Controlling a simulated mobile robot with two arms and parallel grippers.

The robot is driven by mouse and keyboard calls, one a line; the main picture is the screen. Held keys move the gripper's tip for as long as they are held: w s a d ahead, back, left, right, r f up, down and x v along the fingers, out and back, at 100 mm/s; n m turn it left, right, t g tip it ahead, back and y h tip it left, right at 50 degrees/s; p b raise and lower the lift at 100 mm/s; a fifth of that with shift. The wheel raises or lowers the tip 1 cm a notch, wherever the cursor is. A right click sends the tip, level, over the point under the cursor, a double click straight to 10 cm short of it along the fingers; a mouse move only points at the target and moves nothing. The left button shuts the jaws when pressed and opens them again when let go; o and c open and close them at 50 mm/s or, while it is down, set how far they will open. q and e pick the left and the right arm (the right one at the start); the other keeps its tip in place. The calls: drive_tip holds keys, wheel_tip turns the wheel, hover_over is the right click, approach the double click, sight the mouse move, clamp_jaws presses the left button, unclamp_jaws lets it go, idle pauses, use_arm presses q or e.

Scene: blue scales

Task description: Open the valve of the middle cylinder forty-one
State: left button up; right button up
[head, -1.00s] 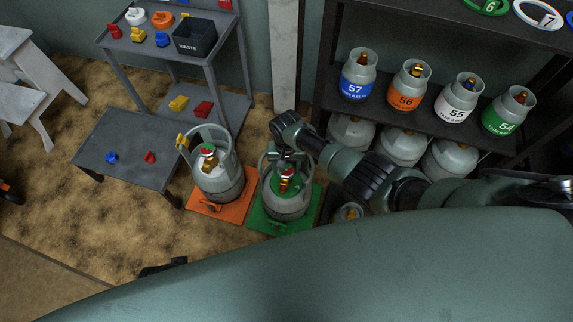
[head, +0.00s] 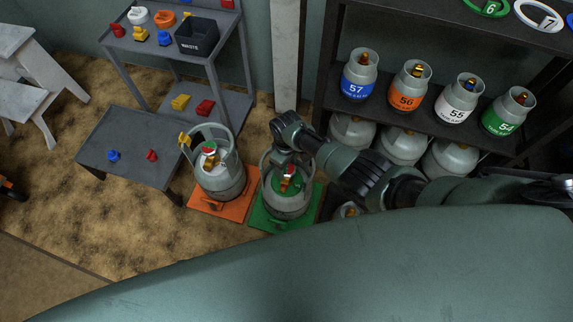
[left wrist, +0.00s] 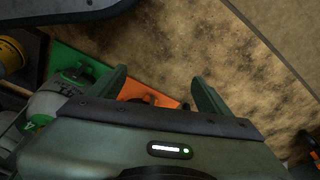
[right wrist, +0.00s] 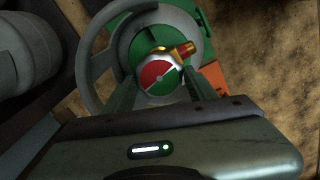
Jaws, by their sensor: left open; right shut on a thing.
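The middle cylinder (head: 284,206), grey with a green top and a round guard ring, stands upright on the green scale (head: 262,218). Its valve knob, half red and half green, shows in the right wrist view (right wrist: 160,78), with a brass outlet (right wrist: 182,50) beside it. My right gripper (right wrist: 168,84) reaches in from above, its fingers shut on opposite sides of the knob. In the head view my right wrist partly covers the guard ring. My left gripper (left wrist: 162,90) is open and empty, and hidden in the head view. Part of the green-marked cylinder (left wrist: 50,105) shows beyond it.
A cylinder (head: 220,180) with a yellow tag stands on an orange scale (head: 232,212) at the left. Another cylinder (head: 349,211) at the right is mostly hidden by my arm. A low table (head: 130,150) holds a blue and a red piece. Shelves with numbered cylinders stand behind.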

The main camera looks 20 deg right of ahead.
drive_tip(key=n, duration=0.3)
drive_tip(key=shift+s+a, duration=0.1)
drive_tip(key=shift+s, duration=0.05)
drive_tip(key=n, duration=0.2)
drive_tip(key=shift+n, duration=0.4)
drive_tip(key=n, duration=0.5)
drive_tip(key=shift+s+f, duration=0.1)
drive_tip(key=shift+n, duration=0.9)
use_arm(q)
drive_tip(key=shift+w+d+r, duration=0.1)
drive_tip(key=shift+w+r, duration=0.05)
drive_tip(key=shift+r, duration=0.35)
use_arm(e)
drive_tip(key=shift+n, duration=0.6)
use_arm(q)
drive_tip(key=shift+r, duration=0.1)
